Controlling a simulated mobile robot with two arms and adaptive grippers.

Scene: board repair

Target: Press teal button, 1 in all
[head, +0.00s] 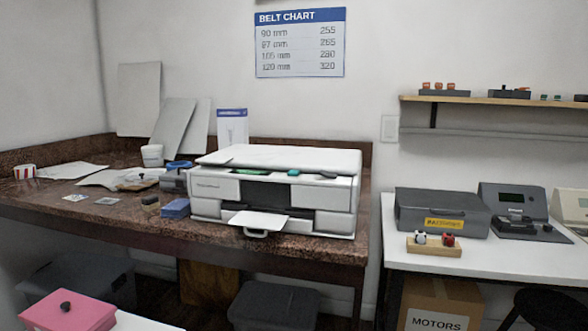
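A white printer (275,160) stands on the brown stone counter (120,222). A small teal spot (293,172) shows on its upper front edge, right of the middle. It looks like a teal button, but it is too small to make out clearly. A dark spot lies further right on the same edge. A sheet or tray (259,222) sticks out of the printer's lower front. Neither of my grippers is in view.
A white table (400,262) on the right holds a grey case (440,212), a dark device (522,212) and a wooden block (433,246) with white and red knobs. A pink box (70,312) is at the lower left. A dark stool (552,308) stands at the lower right.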

